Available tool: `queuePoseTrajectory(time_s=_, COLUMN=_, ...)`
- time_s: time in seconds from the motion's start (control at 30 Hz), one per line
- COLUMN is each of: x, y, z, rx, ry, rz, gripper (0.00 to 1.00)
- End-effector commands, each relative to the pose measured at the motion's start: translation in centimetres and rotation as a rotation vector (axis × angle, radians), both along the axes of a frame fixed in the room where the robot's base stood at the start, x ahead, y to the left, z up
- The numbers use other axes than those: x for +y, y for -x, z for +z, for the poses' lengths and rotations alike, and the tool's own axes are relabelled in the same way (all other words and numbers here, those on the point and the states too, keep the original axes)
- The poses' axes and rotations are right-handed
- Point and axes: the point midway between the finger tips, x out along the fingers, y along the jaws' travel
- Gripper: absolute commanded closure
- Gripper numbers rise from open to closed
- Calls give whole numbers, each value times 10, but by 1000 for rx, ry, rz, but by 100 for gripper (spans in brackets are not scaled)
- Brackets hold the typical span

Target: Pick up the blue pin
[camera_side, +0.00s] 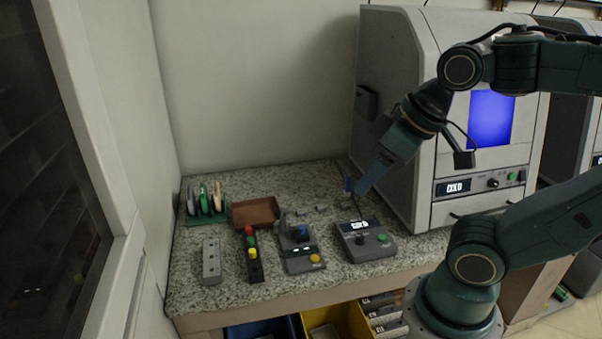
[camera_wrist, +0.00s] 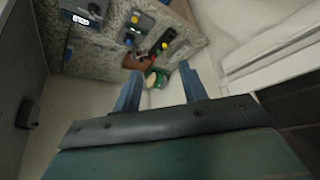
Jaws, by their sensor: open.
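A short blue piece (camera_side: 300,231), which looks like the blue pin, sits upright on a grey fixture (camera_side: 300,263) with a yellow button at its front. It also shows small in the wrist view (camera_wrist: 128,41). My gripper (camera_side: 354,189) is above the back right of the bench, to the right of and behind the blue piece, and apart from it. In the wrist view, my gripper's two blue fingers (camera_wrist: 160,72) are spread with nothing held between them.
A black block (camera_side: 256,270) holds red, green and yellow pieces, left of the fixture. Further left is a grey block (camera_side: 211,262) with holes. A brown tray (camera_side: 255,212) and green rack (camera_side: 205,218) stand behind. A control box (camera_side: 365,243) and large machine (camera_side: 395,85) are right.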

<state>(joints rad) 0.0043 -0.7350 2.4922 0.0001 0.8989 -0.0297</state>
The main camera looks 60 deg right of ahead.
Motion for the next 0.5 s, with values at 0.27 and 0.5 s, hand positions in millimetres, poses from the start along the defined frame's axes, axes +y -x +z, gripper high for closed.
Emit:
queuePoseTrajectory(time_s=0.27, x=-8, y=-26, z=0, rx=59, ry=99, rz=168, gripper=57)
queuePoseTrajectory(time_s=0.5, x=-22, y=-64, z=-6, rx=136, ry=220, rz=420, gripper=57)
